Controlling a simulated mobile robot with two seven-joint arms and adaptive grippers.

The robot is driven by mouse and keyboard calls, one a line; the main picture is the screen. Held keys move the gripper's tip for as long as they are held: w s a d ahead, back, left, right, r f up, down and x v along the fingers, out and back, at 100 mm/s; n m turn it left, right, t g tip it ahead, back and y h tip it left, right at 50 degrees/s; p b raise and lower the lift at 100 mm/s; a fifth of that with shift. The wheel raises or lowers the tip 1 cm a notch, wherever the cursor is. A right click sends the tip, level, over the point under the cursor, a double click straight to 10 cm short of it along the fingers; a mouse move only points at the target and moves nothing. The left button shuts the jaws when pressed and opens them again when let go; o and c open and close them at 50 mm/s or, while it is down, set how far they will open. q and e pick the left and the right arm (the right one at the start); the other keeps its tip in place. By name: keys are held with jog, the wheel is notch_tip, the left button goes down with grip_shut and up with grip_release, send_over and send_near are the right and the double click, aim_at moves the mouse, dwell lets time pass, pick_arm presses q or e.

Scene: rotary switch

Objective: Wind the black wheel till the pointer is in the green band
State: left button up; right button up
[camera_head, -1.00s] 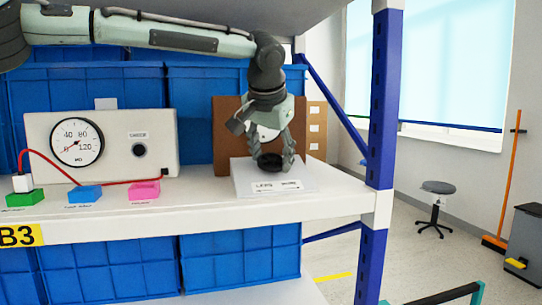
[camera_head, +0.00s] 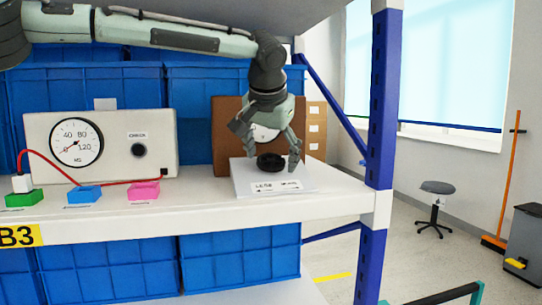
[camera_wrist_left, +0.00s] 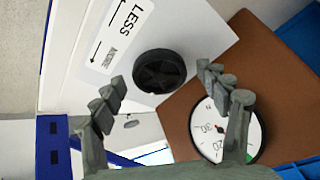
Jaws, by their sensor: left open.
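The black wheel (camera_head: 270,162) lies flat on a white sloped plate (camera_head: 245,183) with a label and arrows. In the left wrist view the wheel (camera_wrist_left: 159,71) shows whole, beside the printed word LESS. My left gripper (camera_head: 273,157) is open above the wheel, one finger to each side, with a visible gap between fingers and rim. A round white dial (camera_wrist_left: 211,142) stands behind the wheel on a brown board (camera_head: 228,140). It bears a red mark and a bit of green at its edge. The gripper partly covers the dial, so I cannot tell where its pointer stands. My right gripper is not in view.
A white box (camera_head: 110,172) with a round gauge (camera_head: 76,142) and a black knob (camera_head: 138,150) stands left on the shelf. A red cable and green, blue and pink blocks (camera_head: 143,190) lie before it. A blue post (camera_head: 382,100) stands right.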

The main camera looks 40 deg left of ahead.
pick_arm(q)
jog(key=v, duration=1.2)
jog(key=shift+w, duration=0.1)
jog(key=x, duration=1.2)
